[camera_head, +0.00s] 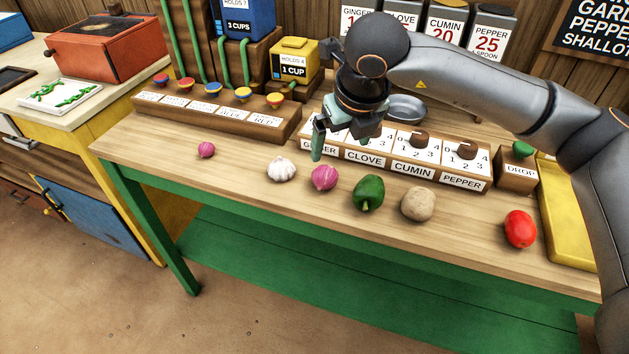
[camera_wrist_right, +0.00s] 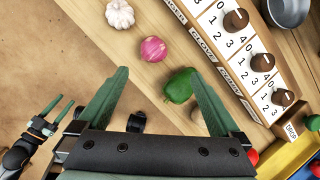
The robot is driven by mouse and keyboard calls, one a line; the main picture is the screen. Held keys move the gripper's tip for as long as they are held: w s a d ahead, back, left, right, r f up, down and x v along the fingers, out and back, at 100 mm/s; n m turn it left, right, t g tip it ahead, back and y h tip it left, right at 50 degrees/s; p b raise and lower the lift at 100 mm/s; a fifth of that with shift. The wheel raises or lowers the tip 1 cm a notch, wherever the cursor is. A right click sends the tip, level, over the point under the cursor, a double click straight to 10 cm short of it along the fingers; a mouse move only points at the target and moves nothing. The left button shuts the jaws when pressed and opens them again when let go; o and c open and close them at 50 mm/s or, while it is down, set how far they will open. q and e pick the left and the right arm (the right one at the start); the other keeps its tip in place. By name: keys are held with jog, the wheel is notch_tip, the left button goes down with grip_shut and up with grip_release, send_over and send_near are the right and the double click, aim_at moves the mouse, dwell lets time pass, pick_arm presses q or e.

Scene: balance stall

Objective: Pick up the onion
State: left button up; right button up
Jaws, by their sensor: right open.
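A pink-purple bulb, which looks like the onion (camera_head: 324,178), lies on the wooden table between the garlic (camera_head: 281,168) and the green pepper (camera_head: 368,192). It also shows in the right wrist view as the onion (camera_wrist_right: 153,49), beyond the open fingers. A smaller pink bulb (camera_head: 206,149) lies farther left. My right gripper (camera_head: 344,148) is open and empty, above and behind the onion, apart from it. Its fingers also frame the lower middle of the right wrist view (camera_wrist_right: 158,74). My left gripper (camera_wrist_right: 61,102) shows there at lower left, fingers apart and empty.
A potato (camera_head: 418,204) and tomato (camera_head: 519,229) lie to the right. The spice dial block (camera_head: 464,180) stands behind the vegetables, near my right gripper. A metal bowl (camera_head: 407,107) is behind it. A yellow tray (camera_head: 568,221) sits at right. The front table strip is clear.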

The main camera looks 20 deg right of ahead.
aim_at(327, 172)
jog(key=x, duration=0.7)
jog(key=shift+a, duration=0.35)
jog(key=shift+s+p+x, duration=0.15)
jog(key=shift+x, duration=1.25)
jog(key=shift+s+p+x, duration=0.1)
jog(key=shift+p+x, duration=0.05)
jog(key=shift+x, duration=1.25)
jog(key=shift+a+f, duration=0.1)
jog(key=shift+a, duration=0.05)
jog(key=shift+c, duration=0.2)
jog(key=c, duration=1.4)
